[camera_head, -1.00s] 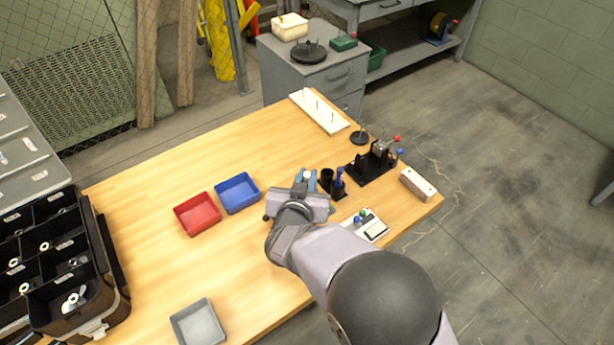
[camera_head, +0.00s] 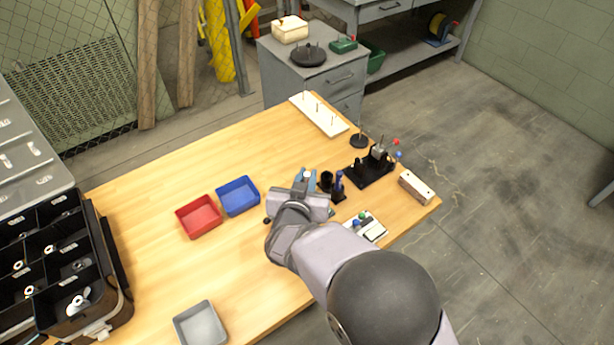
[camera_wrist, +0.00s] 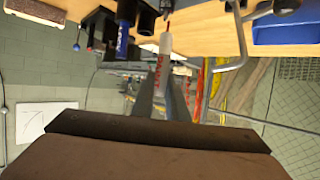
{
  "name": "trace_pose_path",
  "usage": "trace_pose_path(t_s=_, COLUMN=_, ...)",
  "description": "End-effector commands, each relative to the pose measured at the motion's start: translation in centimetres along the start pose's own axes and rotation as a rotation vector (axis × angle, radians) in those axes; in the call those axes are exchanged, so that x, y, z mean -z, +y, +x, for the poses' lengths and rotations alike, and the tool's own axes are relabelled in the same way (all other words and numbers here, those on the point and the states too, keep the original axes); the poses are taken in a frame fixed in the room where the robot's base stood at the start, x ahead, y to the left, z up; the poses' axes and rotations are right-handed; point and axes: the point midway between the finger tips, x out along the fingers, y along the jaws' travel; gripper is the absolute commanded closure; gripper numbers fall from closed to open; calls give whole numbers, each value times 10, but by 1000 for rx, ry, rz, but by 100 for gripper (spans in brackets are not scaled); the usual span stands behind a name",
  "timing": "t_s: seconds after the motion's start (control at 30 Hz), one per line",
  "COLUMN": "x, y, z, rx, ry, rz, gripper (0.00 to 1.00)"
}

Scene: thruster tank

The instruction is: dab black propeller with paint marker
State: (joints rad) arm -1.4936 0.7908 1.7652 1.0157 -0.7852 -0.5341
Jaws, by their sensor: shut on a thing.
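My gripper (camera_head: 306,180) is over the right half of the wooden table, seen from behind with my arm hiding part of it. In the wrist view it is shut on the paint marker (camera_wrist: 164,62), a pale pen with "PAINT" lettering and a thin red tip. The marker's tip end is close to a black holder (camera_wrist: 146,16); I cannot tell whether they touch. A blue pen (camera_head: 339,184) stands beside the black cup (camera_head: 326,180), just right of my gripper. I cannot make out a black propeller for certain in either view.
A black fixture (camera_head: 371,172) with a metal block stands right of the cup. Red (camera_head: 199,216), blue (camera_head: 238,195) and grey (camera_head: 200,324) trays are left. The table's middle is clear.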

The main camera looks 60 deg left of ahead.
Motion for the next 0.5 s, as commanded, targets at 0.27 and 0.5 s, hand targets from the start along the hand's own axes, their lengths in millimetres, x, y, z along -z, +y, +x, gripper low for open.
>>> trace_pose_path(t_s=0.27, x=23, y=0, z=-9, rx=0, ry=1, rz=0, gripper=100)
trace_pose_path(t_s=0.5, x=32, y=0, z=-13, rx=0, ry=1, rz=0, gripper=100)
